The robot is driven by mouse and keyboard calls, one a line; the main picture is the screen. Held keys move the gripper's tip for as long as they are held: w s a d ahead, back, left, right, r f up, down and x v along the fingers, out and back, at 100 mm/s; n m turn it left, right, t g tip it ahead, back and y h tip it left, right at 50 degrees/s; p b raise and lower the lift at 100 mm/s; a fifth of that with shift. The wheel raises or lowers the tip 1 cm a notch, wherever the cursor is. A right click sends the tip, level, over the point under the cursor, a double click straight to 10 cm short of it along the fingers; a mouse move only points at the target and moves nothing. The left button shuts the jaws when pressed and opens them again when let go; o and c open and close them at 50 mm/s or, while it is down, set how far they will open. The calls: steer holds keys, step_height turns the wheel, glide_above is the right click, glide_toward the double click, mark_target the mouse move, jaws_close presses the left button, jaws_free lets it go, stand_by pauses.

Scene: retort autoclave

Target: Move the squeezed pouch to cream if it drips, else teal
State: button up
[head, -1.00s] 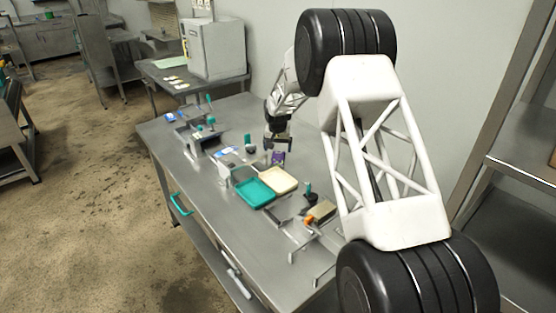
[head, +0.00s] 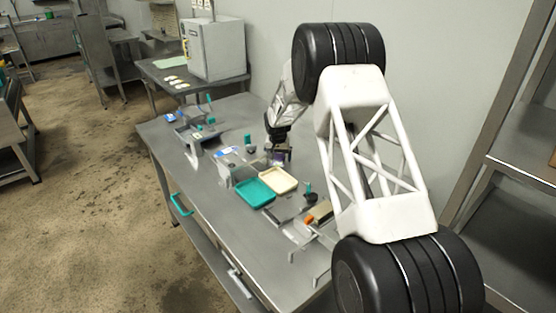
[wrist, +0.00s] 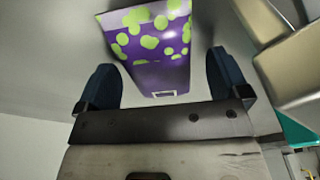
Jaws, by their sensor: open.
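A purple pouch with green dots (wrist: 152,45) stands between the two blue fingers of my gripper (wrist: 160,78) in the wrist view. The fingers are apart, with a gap on each side of the pouch. In the head view my gripper (head: 280,152) is low at the pouch (head: 276,160) and partly hides it. The cream tray (head: 290,188) lies just in front of the pouch, and the teal tray (head: 243,187) is beside it to the left. Both trays look empty. I cannot see any drip on the pouch.
A grey stand with a blue-and-white display (head: 229,153) is left of the pouch. An orange-ended block (head: 319,213) and metal brackets lie right of the trays. More fixtures (head: 194,140) stand at the table's far end. The table's left front is bare.

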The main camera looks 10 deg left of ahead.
mark_target(278, 155)
steer(key=c, duration=1)
steer(key=shift+r, duration=0.2)
steer(key=shift+c, duration=0.2)
steer(key=shift+r, duration=1.6)
steer(key=s+d, duration=0.1)
steer(key=s, duration=0.4)
steer(key=s+d+r, duration=0.1)
steer(key=s+d, duration=0.1)
steer(key=s, duration=0.3)
steer(key=s+d, duration=0.1)
steer(key=s, duration=0.4)
steer(key=shift+s+d+r, duration=0.2)
steer(key=shift+d, duration=0.05)
